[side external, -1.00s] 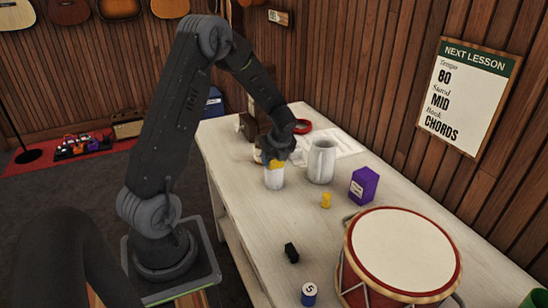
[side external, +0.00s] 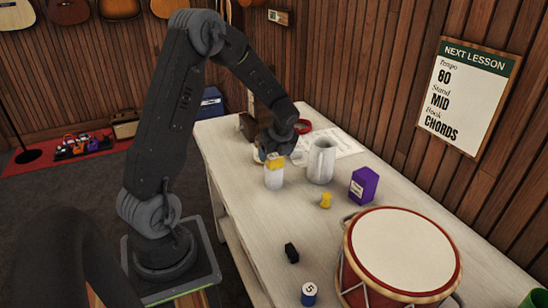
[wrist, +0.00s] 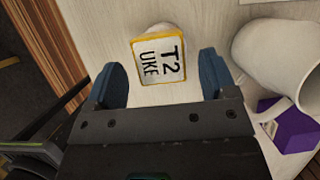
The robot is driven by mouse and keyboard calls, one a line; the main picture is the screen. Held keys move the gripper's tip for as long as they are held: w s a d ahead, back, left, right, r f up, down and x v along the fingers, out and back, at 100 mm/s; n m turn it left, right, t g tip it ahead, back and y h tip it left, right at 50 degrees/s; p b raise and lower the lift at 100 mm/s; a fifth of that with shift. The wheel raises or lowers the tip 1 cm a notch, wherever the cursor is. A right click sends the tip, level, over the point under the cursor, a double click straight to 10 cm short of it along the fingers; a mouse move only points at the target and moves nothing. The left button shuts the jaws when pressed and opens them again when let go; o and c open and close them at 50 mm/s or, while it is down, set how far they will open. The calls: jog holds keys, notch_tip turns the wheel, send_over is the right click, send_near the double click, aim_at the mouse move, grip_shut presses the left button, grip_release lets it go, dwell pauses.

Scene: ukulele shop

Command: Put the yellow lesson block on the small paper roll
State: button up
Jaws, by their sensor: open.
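The yellow lesson block (side external: 275,162) sits on top of the small white paper roll (side external: 274,180) on the table. In the wrist view the block (wrist: 160,60) shows a white top face marked "T2 UKE" with a yellow edge. A bit of the pale roll (wrist: 158,29) shows beyond it; the rest is hidden under the block. My gripper (side external: 271,151) is behind the block in the side view. In the wrist view my gripper (wrist: 160,78) has its blue fingers spread wide, with clear gaps to the block, and it holds nothing.
A white mug (side external: 321,162) stands close to the right of the roll. A purple box (side external: 363,185), a small yellow piece (side external: 326,201), a black piece (side external: 291,252), a blue can (side external: 309,294) and a drum (side external: 402,250) stand nearer. A red ring (side external: 304,127) lies farther back.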

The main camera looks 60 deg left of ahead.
jog(key=s+d+r+n+t+h, duration=0.15)
jog(key=d+r+n, duration=0.25)
jog(key=d+r, duration=0.4)
jog(key=s+d+r+n+t, duration=0.1)
jog(key=s+d+r+n, duration=0.2)
jog(key=d+r, duration=0.5)
jog(key=s+d+r+n+t+h, duration=0.2)
jog(key=s+d+n+t+h, duration=0.1)
jog(key=s+d+n, duration=0.8)
jog(key=shift+d+r, duration=0.3)
jog(key=shift+d, duration=0.15)
